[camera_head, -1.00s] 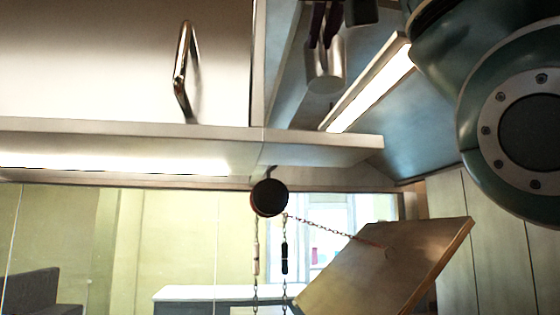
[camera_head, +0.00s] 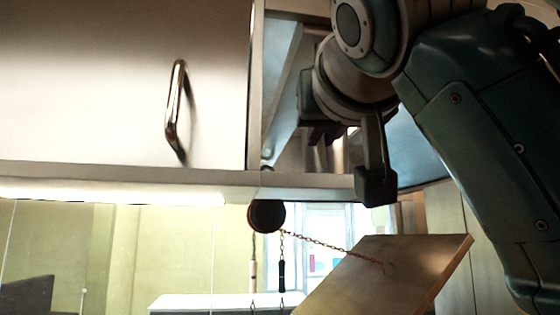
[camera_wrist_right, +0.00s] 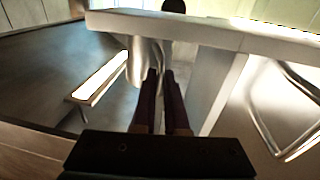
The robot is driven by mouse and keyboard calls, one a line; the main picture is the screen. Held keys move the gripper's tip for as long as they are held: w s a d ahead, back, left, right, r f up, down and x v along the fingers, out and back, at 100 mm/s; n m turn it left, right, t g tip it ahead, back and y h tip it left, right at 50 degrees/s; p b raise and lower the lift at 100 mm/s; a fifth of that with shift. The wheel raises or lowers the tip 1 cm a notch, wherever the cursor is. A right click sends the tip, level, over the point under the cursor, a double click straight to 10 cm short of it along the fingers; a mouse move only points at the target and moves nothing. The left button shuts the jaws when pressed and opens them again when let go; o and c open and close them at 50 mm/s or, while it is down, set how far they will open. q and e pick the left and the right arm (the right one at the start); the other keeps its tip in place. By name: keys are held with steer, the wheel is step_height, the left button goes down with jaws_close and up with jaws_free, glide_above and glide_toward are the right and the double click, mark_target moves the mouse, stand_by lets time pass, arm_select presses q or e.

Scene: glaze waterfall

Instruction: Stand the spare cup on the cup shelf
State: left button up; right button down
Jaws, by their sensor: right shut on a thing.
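The spare cup (camera_wrist_right: 147,62) is a pale, smooth cylinder in the right wrist view. My right gripper (camera_wrist_right: 160,76) is shut on it with two dark fingers. In the head view my right gripper (camera_head: 324,133) is at the open bay right of the closed door, and my wrist and arm cover most of it. The cup is largely hidden there. The cup shelf appears to be this bay's pale bottom board (camera_head: 300,183), which also shows in the right wrist view (camera_wrist_right: 235,38). The cup's end meets the board's edge in that picture; I cannot tell whether they touch. My left gripper is out of view.
A dark round knob (camera_head: 266,215) with chains hangs below the board. A tilted wooden panel (camera_head: 385,275) hangs on a chain at the lower right.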

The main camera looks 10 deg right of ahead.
steer(key=shift+f, duration=0.15)
steer(key=c, duration=0.9)
jaws_free()
steer(key=shift+c, duration=0.2)
